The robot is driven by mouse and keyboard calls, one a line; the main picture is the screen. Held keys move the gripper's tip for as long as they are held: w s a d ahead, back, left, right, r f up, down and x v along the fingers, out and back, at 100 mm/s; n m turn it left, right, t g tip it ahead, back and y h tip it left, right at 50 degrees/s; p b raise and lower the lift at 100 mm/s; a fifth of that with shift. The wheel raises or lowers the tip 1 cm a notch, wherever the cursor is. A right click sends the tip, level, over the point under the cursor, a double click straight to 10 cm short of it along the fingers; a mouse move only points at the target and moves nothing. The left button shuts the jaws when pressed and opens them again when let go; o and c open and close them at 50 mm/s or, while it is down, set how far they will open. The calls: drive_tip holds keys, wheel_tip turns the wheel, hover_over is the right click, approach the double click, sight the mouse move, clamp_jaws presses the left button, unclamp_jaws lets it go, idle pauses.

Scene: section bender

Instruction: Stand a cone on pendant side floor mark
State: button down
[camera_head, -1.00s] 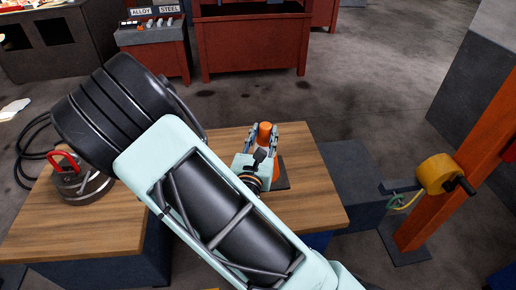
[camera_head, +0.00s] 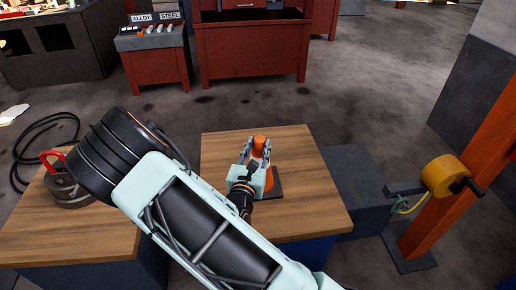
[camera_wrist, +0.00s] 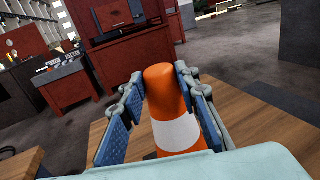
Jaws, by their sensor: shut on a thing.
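An orange cone (camera_head: 258,143) with a white band and a dark square base is at the wooden-topped table on the right in the head view. It stands about upright. It also shows in the wrist view (camera_wrist: 166,84), where its lower part is hidden behind my wrist. My gripper (camera_head: 255,156) is shut on the cone's upper part, with one blue-padded finger on each side; the fingers also show in the wrist view (camera_wrist: 160,98). I cannot tell whether the base touches the tabletop. I cannot make out a floor mark in either view.
The wooden tabletop (camera_head: 310,205) has a grey block (camera_head: 358,178) at its right. An orange post (camera_head: 445,205) carries a yellow drum (camera_head: 442,174). A red-handled weight (camera_head: 68,185) sits at left. Red cabinets (camera_head: 255,52) stand behind open grey floor (camera_head: 365,95).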

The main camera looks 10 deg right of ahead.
drive_tip(key=c, duration=1.8)
unclamp_jaws()
drive_tip(key=shift+f, duration=0.1)
drive_tip(key=o, duration=0.3)
drive_tip(key=shift+o, duration=0.2)
